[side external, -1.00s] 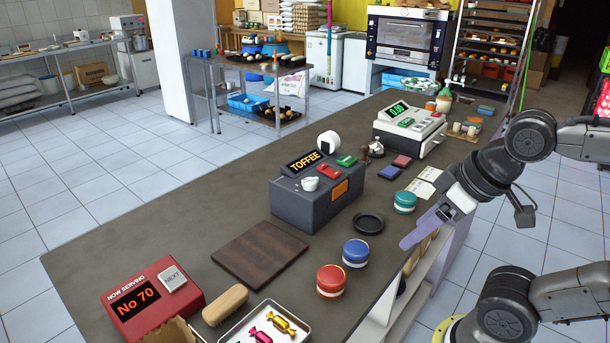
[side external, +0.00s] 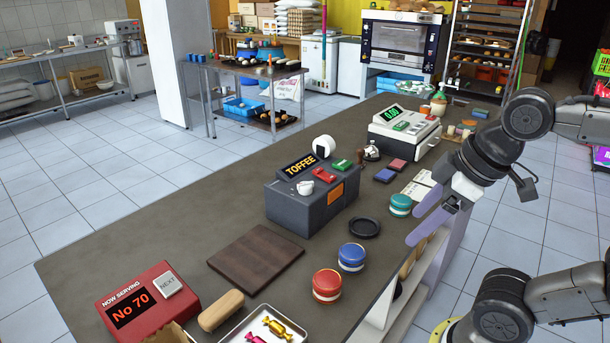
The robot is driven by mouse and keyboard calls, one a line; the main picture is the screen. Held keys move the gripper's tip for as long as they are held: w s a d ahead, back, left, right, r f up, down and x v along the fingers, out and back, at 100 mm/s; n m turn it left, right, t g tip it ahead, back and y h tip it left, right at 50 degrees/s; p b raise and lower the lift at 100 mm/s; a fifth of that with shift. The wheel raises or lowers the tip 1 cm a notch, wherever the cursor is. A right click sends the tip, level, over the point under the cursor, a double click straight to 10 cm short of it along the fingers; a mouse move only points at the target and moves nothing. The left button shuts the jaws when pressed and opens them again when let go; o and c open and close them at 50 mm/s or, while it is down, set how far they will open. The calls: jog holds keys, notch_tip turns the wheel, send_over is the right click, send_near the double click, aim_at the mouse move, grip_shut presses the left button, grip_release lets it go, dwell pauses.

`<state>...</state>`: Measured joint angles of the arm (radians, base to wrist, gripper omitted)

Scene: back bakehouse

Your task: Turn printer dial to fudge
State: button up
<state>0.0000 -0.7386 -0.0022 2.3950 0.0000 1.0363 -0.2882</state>
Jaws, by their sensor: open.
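The printer (side external: 311,203) is a dark grey box on the counter. Its screen (side external: 299,165) reads TOFFEE in orange letters. The white dial (side external: 305,187) sits on its sloped top, below the screen. A red button (side external: 324,175) and a green button (side external: 341,164) are beside the dial. A white paper roll (side external: 324,146) stands at its back. My gripper (side external: 421,227) is open and empty, with pale violet fingers, over the counter's right edge. It is to the right of the printer and apart from it. Where the dial's pointer faces is too small to tell.
Between gripper and printer are a black dish (side external: 364,227) and a teal round tin (side external: 400,205). Blue (side external: 351,257) and red (side external: 327,285) tins stand nearer. A cash register (side external: 405,131) stands behind. A brown board (side external: 256,259) lies front left; the counter's left side is bare.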

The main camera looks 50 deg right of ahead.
jog(key=w+r+n+g, duration=0.1)
jog(key=w+r+n, duration=0.5)
jog(key=r, duration=0.4)
jog(key=w+d+r+n+g, duration=0.1)
jog(key=w+r, duration=0.1)
jog(key=w, duration=0.3)
jog(key=w+d+r+n+g, duration=0.1)
jog(key=w+d+r, duration=0.1)
jog(key=w, duration=0.2)
jog(key=g, duration=0.2)
send_over(306, 183)
notch_tip(306, 183, down, 8)
jog(key=shift+n, duration=0.3)
notch_tip(306, 183, down, 13)
jog(key=shift+f, duration=0.2)
jog(key=shift+w, duration=0.1)
grip_shut()
